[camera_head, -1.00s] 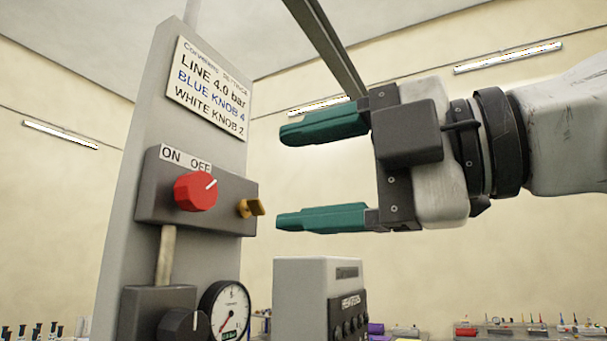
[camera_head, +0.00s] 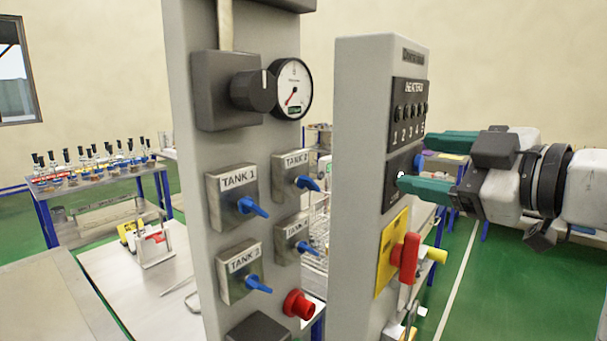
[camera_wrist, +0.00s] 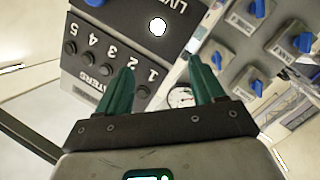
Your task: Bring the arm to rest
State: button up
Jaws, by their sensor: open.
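My gripper (camera_head: 424,163) is at the right in the head view, with two green fingers pointing left. The fingers are apart and nothing shows between them. It is beside the grey cabinet (camera_head: 362,150) with the numbered button panel (camera_head: 408,112); in this view I cannot tell whether it touches. In the wrist view my gripper (camera_wrist: 166,80) has its fingers spread, with the button panel (camera_wrist: 105,65) beyond the left finger. The pressure gauge (camera_wrist: 181,96) shows between the fingers.
A tall panel (camera_head: 183,170) carries a gauge (camera_head: 292,90), a dark knob (camera_head: 253,91), several blue-handled tank valves (camera_head: 252,207) and a red knob (camera_head: 298,305). The cabinet has a red handle (camera_head: 409,258) on a yellow plate. Benches stand behind; green floor (camera_head: 480,290) is open at right.

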jog(key=s+d+f+m+g+h, duration=0.2)
jog(key=f+m, duration=0.1)
jog(key=f, duration=0.9)
jog(key=s+d+f+m+g+h, duration=0.1)
jog(key=s+f+m+h, duration=0.2)
jog(key=f, duration=0.9)
jog(key=s+d+f+m+g+h, duration=0.15)
jog(key=f+m, duration=0.25)
jog(key=f, duration=0.8)
jog(key=s+d+f+m+g+h, duration=0.1)
jog(key=s+d+f+m+g, duration=0.1)
jog(key=s+f, duration=0.8)
jog(key=s+d+f+m+g+h, duration=0.2)
jog(key=s+f+g, duration=0.4)
jog(key=s+f, duration=0.4)
jog(key=s+d+m, duration=0.1)
jog(key=s+d, duration=0.1)
jog(key=s, duration=0.4)
jog(key=shift+s+d+f, duration=0.25)
jog(key=shift+s+d, duration=0.1)
